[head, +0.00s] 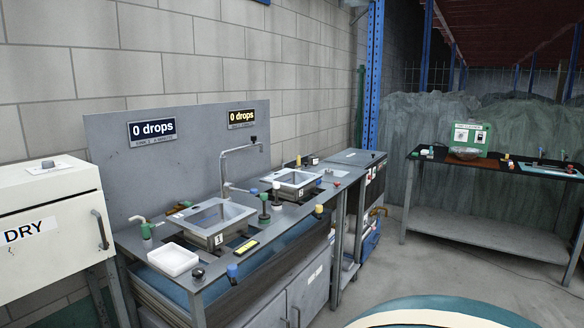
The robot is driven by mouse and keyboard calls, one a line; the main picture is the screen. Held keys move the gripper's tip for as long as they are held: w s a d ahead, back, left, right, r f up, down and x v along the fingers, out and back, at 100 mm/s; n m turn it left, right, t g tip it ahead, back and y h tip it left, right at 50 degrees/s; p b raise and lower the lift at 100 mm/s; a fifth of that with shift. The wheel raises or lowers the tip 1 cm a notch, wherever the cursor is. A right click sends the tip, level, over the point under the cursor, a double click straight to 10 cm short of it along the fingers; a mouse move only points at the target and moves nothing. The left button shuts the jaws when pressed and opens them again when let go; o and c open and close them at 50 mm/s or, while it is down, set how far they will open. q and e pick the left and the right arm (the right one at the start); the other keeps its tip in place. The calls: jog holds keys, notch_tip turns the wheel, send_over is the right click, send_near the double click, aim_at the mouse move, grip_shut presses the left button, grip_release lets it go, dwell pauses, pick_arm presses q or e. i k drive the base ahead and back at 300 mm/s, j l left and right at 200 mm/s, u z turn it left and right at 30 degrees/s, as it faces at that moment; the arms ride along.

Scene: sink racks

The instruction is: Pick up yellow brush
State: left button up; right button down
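No clear brush shape can be made out at this size. Several yellow things show on the sink counter: a flat yellow and black piece (246,247) lying near the front edge, a small upright yellow piece (319,210) at the right front edge, and a small yellowish piece (312,160) at the back right. I cannot tell which of them is the yellow brush. Neither of my grippers is in view.
Two sinks, a near one (213,220) and a far one (295,178), are set in the counter. A white tray (173,260) stands at its left. A "DRY" cabinet (50,215) is far left. A separate table (480,222) stands right, with open floor between.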

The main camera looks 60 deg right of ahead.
aim_at(298, 167)
jog(key=z, duration=1.95)
jog(key=i+l+z, duration=0.6)
jog(key=i+z, duration=0.3)
jog(key=i, duration=0.2)
jog(key=i+l+z, duration=0.1)
jog(key=i+z, duration=0.15)
jog(key=i, duration=1.35)
jog(key=i+l+u, duration=0.1)
jog(key=i+u, duration=0.2)
jog(key=i, duration=0.15)
jog(key=i+l+u, duration=0.6)
jog(key=i, duration=0.2)
jog(key=j, duration=0.1)
